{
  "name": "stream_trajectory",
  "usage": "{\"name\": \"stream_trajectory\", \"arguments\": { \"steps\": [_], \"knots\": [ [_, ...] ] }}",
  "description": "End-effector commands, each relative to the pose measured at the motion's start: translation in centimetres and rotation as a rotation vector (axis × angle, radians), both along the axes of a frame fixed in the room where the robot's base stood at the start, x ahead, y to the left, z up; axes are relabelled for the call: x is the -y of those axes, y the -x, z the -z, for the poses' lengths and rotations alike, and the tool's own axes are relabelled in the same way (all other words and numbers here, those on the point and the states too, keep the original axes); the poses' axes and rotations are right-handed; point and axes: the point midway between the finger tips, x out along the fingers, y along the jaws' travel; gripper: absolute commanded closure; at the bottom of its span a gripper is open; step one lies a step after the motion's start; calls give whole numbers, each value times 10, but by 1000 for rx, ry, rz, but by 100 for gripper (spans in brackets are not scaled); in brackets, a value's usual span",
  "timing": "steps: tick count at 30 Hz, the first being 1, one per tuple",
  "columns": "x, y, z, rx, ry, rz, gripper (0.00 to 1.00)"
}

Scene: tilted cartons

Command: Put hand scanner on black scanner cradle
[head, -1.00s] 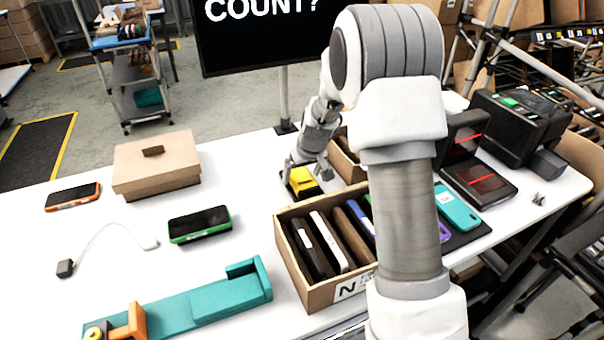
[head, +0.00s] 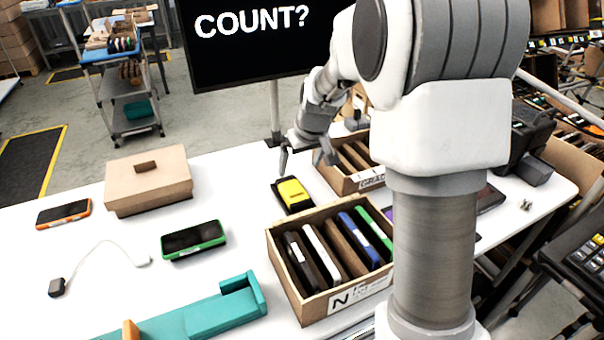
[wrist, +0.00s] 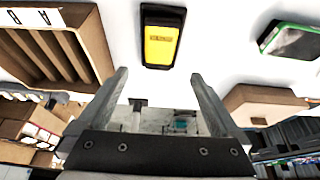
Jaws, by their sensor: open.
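The yellow hand scanner (head: 293,191) lies on the white table left of the cartons. It also shows in the wrist view (wrist: 160,46), beyond the fingertips. Black shows around and under the yellow body; I cannot tell whether this is the black cradle or the scanner's own casing. No other cradle is plain in view. My gripper (head: 304,164) is open and empty above and behind the scanner, apart from it. In the wrist view, both fingers of my gripper (wrist: 160,76) are spread with nothing between them.
A carton of upright devices (head: 318,299) stands in front of the scanner, and another carton (head: 342,178) stands close right. A green-edged phone (head: 193,240), a lidded box (head: 122,198) and a teal holder (head: 200,318) lie left. My arm hides the table's right part.

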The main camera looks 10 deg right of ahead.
Motion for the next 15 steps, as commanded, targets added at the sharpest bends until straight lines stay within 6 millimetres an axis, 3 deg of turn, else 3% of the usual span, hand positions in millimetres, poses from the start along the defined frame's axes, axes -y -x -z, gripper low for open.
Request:
{"name": "stream_trajectory", "arguments": {
  "steps": [5, 15],
  "knots": [
    [-2, 18, -24, 9, -5, 10, 0],
    [-11, 107, -92, 39, -18, 58, 0]
  ]
}}
